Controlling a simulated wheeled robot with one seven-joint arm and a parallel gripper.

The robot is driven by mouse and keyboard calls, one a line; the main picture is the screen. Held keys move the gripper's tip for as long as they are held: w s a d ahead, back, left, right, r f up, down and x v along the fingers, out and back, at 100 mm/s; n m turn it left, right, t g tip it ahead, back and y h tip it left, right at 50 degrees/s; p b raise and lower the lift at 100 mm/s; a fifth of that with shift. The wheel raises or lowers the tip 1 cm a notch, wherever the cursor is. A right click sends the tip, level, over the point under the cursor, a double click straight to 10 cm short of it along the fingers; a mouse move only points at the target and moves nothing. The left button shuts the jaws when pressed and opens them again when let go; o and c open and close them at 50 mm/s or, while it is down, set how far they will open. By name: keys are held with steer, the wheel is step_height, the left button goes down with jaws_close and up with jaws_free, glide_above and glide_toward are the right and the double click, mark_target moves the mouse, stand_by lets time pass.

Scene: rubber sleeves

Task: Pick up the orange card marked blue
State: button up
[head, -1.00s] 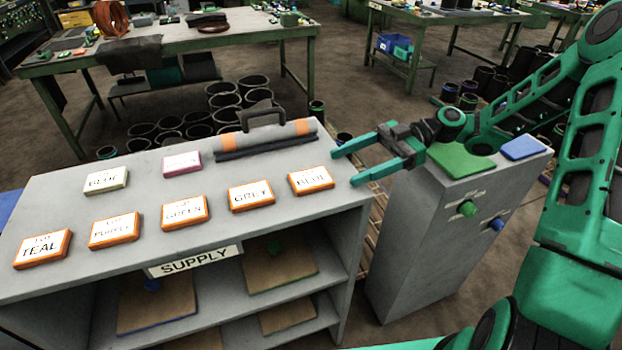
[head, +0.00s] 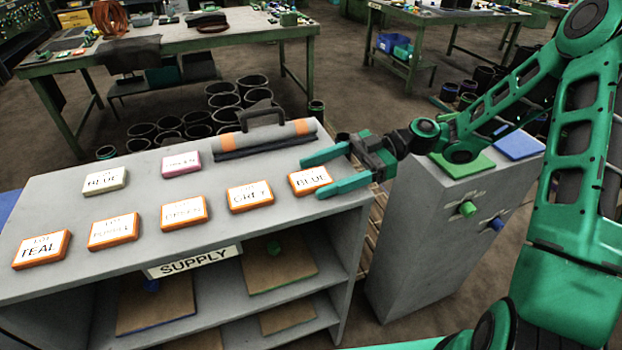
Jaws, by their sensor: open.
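The orange card marked blue (head: 308,180) lies flat near the right end of the grey supply shelf top (head: 165,244). It is the rightmost in a row of orange-edged cards. My gripper (head: 310,177) is open, with its two green fingers pointing left over the right end of that card. The fingers appear on either side of the card's right part. I cannot tell how high they are above the shelf top. The near finger covers a little of the card's lower right edge.
Other orange cards read grey (head: 250,196), green (head: 184,211), purple (head: 114,231) and teal (head: 42,249). A pale card marked blue (head: 105,180) and a pink card (head: 181,163) lie behind. A handled grey-orange object (head: 265,138) lies at the back. A grey pedestal (head: 425,240) stands right.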

steer(key=c, duration=1.1)
steer(key=shift+c, duration=0.2)
steer(key=shift+r, duration=0.15)
